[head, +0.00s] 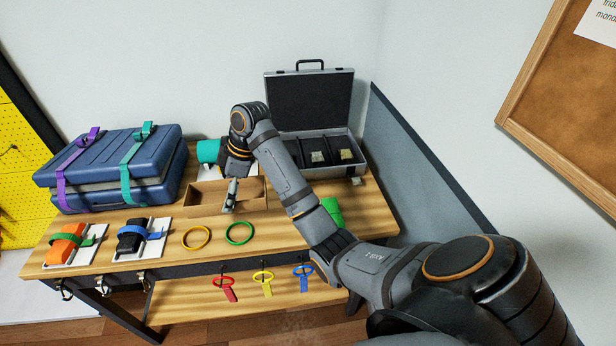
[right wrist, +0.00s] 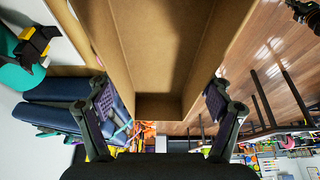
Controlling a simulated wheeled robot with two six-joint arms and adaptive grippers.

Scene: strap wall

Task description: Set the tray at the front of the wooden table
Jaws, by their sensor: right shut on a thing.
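The tray (head: 203,208) is a long, open, brown box over the middle of the wooden table (head: 285,236), behind the two rings. I cannot tell whether it rests on the table or hangs just above it. My right gripper (head: 229,206) points down at the tray and is shut on it. In the right wrist view my gripper (right wrist: 158,100) has a finger on each side of the tray's walls (right wrist: 158,108), and the tray looks empty. My right forearm hides part of the table to the right. My left gripper is not in view.
A yellow ring (head: 196,238) and a green ring (head: 239,233) lie near the front edge. Two strap holders, orange (head: 62,246) and black (head: 131,239), sit front left. A blue case (head: 115,170) stands back left, an open grey case (head: 312,145) back right.

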